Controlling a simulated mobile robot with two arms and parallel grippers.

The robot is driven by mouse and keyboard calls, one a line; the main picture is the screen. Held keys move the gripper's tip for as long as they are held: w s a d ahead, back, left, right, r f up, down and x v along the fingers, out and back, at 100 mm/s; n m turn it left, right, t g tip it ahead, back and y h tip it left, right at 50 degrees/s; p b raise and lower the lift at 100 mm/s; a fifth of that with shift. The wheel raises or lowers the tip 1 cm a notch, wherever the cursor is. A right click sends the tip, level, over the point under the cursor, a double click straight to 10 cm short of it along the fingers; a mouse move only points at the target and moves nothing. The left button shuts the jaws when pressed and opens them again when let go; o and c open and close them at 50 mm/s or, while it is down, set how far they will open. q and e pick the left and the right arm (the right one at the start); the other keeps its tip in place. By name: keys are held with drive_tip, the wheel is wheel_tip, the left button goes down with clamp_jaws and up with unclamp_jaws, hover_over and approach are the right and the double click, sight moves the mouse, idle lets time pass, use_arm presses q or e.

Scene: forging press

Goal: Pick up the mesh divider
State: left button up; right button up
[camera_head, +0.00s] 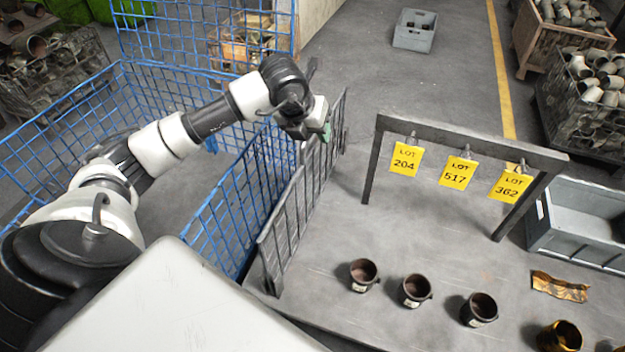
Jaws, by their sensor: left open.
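A dark grey mesh divider (284,226) stands upright along the left edge of the grey table, beside the blue wire cage (222,222). My left gripper (325,132) reaches over the cage to the divider's far upper part. It is open, with greenish fingertip pads close to the divider's top edge. I cannot tell whether the pads touch the divider or straddle it. The wrist hides a little of the cage and divider behind it. My right gripper is not in view.
A dark frame (470,137) with yellow lot tags stands on the table. Several small dark cups (416,290) line the front, near a gold cup (560,337) and a crumpled gold piece (560,287). A grey bin (580,225) is at right. The table's middle is clear.

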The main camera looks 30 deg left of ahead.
use_arm(q)
clamp_jaws()
drive_tip(key=shift+r, duration=0.1)
drive_tip(key=shift+r, duration=0.1)
idle(0.3)
drive_tip(key=shift+r+p, duration=0.15)
drive_tip(key=shift+p, duration=0.3)
wheel_tip(320, 180, up, 30)
drive_tip(key=p, duration=0.7)
drive_tip(key=shift+r+p, duration=0.25)
drive_tip(key=shift+p, duration=0.1)
idle(1.0)
